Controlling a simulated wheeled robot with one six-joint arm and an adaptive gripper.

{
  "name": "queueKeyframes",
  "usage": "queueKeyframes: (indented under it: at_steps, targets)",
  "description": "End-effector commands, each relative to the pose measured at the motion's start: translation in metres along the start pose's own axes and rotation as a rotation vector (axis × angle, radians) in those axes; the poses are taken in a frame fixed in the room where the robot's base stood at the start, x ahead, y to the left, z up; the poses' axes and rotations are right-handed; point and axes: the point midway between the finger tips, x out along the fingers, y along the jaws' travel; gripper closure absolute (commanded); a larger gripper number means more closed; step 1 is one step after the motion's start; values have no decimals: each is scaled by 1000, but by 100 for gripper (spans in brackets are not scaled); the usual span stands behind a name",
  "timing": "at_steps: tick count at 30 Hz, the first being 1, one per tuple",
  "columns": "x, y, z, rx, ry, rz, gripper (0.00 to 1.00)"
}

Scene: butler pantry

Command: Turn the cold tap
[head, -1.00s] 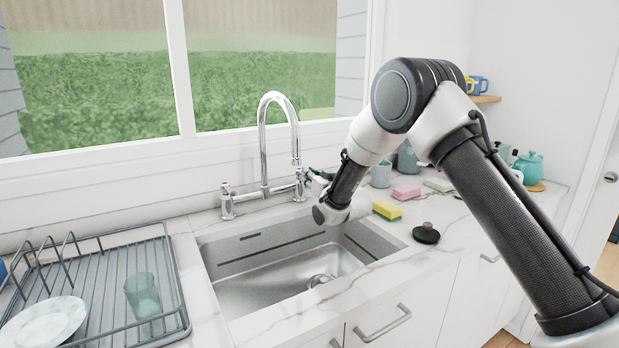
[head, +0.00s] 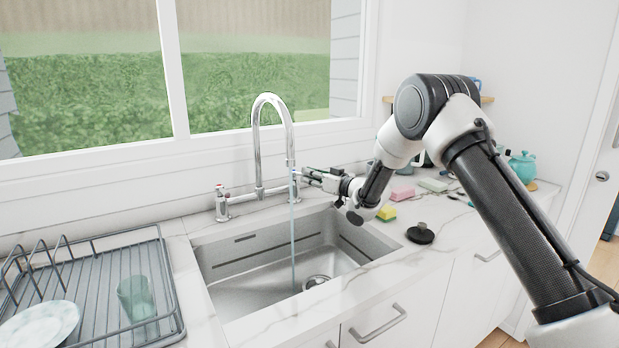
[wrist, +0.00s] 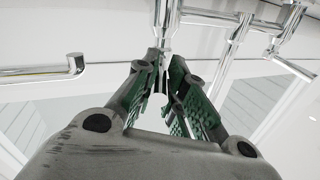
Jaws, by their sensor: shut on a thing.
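A chrome mixer with a tall curved spout (head: 256,140) stands behind the steel sink (head: 230,290). The hot tap (head: 222,203), with a red mark, is on its left. The cold tap is on its right, and its chrome post shows in the wrist view (wrist: 167,25). My gripper (head: 304,174) reaches it from the right. In the wrist view my gripper (wrist: 160,82) is shut on the cold tap's handle, which is mostly hidden between the green-padded fingers. A thin stream of water (head: 293,240) falls from the spout into the sink.
A dish rack (head: 95,295) with a green glass (head: 136,297) and a plate (head: 42,325) stands left of the sink. A yellow sponge (head: 386,214) and a black plug (head: 420,234) lie to the right. The window is behind the mixer.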

Motion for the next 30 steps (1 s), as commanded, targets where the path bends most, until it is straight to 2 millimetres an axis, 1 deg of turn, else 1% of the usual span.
queueKeyframes:
  at_steps: [1,4,13,16,20,27,30]
  targets:
    - [0,0,-4,-3,7,0,82]
    - [0,0,-4,-2,6,1,65]
    - [0,0,-2,-1,3,1,65]
    - [-7,1,-1,0,2,2,65]
    - [-28,1,-2,0,3,4,65]
    - [-83,2,-2,-1,3,4,65]
    - [-100,1,-1,0,2,4,65]
